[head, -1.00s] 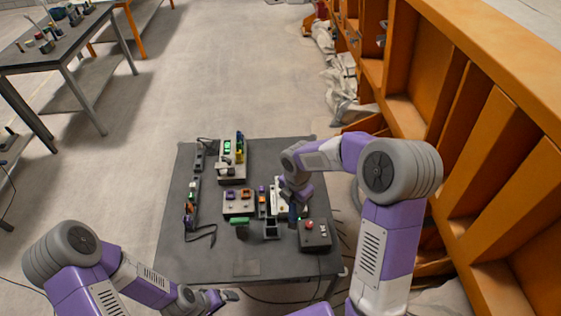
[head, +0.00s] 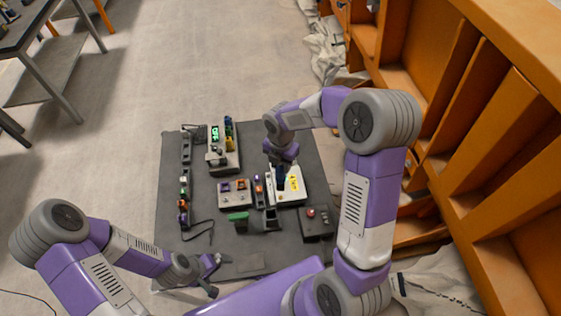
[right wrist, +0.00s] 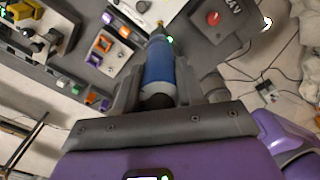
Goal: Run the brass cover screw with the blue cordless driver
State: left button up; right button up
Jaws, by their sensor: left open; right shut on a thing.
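The blue cordless driver (right wrist: 160,65) is held between the fingers of my right gripper (right wrist: 165,88). Its nose points away from the gripper, and a small brass-coloured spot shows at its tip. In the head view the driver (head: 281,177) hangs over the left part of the white cover plate (head: 291,198), which has a yellow label. The right gripper there (head: 283,163) is just above the plate. I cannot tell whether the tip touches the brass cover screw; the screw itself is not clearly visible. My left gripper (head: 216,272) is open and empty near the table's front edge.
A box with a red button (head: 317,222) stands right of the plate. Left are a module with orange and purple parts (head: 233,192), a green piece (head: 238,216), and a unit with a green display (head: 215,135). Orange shelving (head: 455,95) borders the right side.

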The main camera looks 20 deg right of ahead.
pick_arm(q)
jog(key=shift+f+b, duration=1.7)
jog(key=shift+b, duration=0.15)
pick_arm(e)
jog(key=shift+f, duration=2.5)
pick_arm(q)
jog(key=shift+f, duration=0.15)
pick_arm(e)
jog(key=shift+f, duration=0.55)
